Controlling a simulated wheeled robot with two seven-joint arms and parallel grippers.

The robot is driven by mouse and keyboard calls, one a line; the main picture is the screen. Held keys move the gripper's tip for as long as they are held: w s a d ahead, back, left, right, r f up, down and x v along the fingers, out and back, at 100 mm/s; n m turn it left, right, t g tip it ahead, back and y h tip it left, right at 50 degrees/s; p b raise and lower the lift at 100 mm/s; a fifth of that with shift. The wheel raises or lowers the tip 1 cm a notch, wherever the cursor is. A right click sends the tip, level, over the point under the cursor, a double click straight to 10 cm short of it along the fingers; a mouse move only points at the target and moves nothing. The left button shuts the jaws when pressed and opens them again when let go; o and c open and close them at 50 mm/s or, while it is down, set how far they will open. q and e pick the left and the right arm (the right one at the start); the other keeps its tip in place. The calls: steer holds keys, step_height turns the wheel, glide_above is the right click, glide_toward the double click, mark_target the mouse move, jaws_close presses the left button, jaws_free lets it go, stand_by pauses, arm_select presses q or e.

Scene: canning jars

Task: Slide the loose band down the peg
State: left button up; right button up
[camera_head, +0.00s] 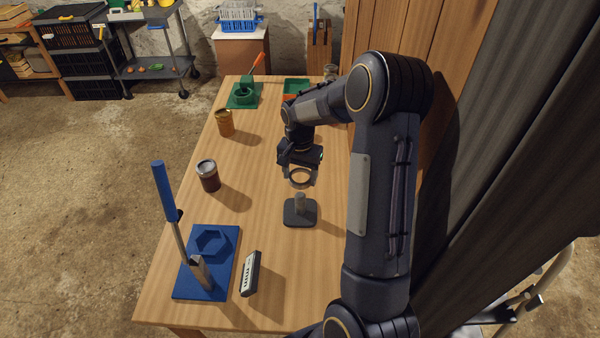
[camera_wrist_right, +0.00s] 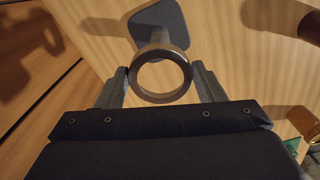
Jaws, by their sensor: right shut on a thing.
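My right gripper (camera_head: 300,180) is shut on a round metal band (camera_head: 301,175), held above the table. In the right wrist view the band (camera_wrist_right: 161,96) sits between the two fingers (camera_wrist_right: 160,88), one on each side. The grey peg (camera_head: 300,203) stands upright on a dark square base (camera_head: 300,221), just below the band in the head view. In the wrist view the peg (camera_wrist_right: 158,38) shows partly behind the band's rim, on its base (camera_wrist_right: 158,14). The band appears apart from the peg and not around it. My left gripper is not in view.
A blue lever press (camera_head: 215,290) and a labelled black-and-white block (camera_head: 250,274) lie at the near left. A dark red jar (camera_head: 208,176) and an amber jar (camera_head: 225,123) stand left. A green press (camera_head: 245,96) is at the far end. The table around the peg base is clear.

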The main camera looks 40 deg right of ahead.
mark_target(300, 196)
steer(key=shift+s+a, duration=0.1)
steer(key=shift+f+b, duration=2)
steer(key=shift+f, duration=0.4)
steer(key=shift+f, duration=0.1)
steer(key=shift+f+b, duration=1.25)
steer(key=shift+f, duration=0.1)
steer(key=shift+f, duration=0.2)
